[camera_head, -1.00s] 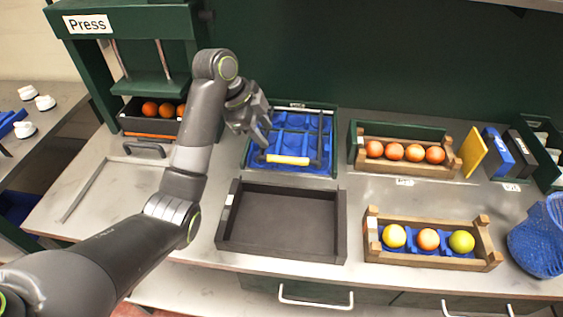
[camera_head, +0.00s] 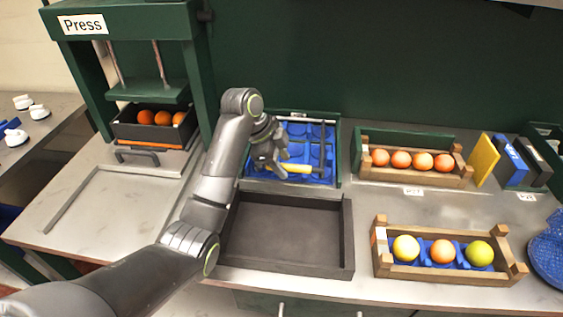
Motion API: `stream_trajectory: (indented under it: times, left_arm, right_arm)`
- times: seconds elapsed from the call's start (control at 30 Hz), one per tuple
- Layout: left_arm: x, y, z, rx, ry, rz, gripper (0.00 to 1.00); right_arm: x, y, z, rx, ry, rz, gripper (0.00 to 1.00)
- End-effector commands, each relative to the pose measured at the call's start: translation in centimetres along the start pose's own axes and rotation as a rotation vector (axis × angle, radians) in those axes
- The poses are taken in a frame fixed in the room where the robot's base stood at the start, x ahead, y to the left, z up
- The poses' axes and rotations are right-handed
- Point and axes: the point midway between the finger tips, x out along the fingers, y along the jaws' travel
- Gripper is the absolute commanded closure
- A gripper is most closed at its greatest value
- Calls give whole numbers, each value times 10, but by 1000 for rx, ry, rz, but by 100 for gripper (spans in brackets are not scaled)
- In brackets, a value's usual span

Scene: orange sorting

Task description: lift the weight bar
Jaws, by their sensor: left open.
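The weight bar has a pale yellow handle (camera_head: 298,169) and dark side rods. It lies across a blue cupped tray (camera_head: 297,131) in a green-walled box (camera_head: 338,150) behind the dark empty tray. My left gripper (camera_head: 278,171) is open at the left end of the handle, with its fingers pointing down and hiding that end. I cannot tell whether the fingers touch the handle. My right gripper is not in view.
The dark empty tray (camera_head: 348,236) lies in front of the box. Wooden crates of fruit stand right, at the back (camera_head: 455,181) and front (camera_head: 505,277). The press (camera_head: 135,93) stands left, with oranges (camera_head: 163,118) in its drawer.

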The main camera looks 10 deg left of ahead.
Motion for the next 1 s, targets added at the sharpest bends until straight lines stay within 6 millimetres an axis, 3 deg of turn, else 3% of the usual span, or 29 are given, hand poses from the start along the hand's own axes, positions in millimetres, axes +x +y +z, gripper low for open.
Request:
stream_trajectory:
  times: [0.27, 0.6, 1.0]
  left_arm:
    - [2, 0, 0, 0, -1, 1, 59]
    - [2, 0, 0, 0, -1, 1, 100]
    - [-7, -4, -3, 0, -1, -1, 100]
  right_arm:
    - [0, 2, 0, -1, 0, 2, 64]
    - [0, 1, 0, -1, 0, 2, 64]
    - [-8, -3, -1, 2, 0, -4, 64]
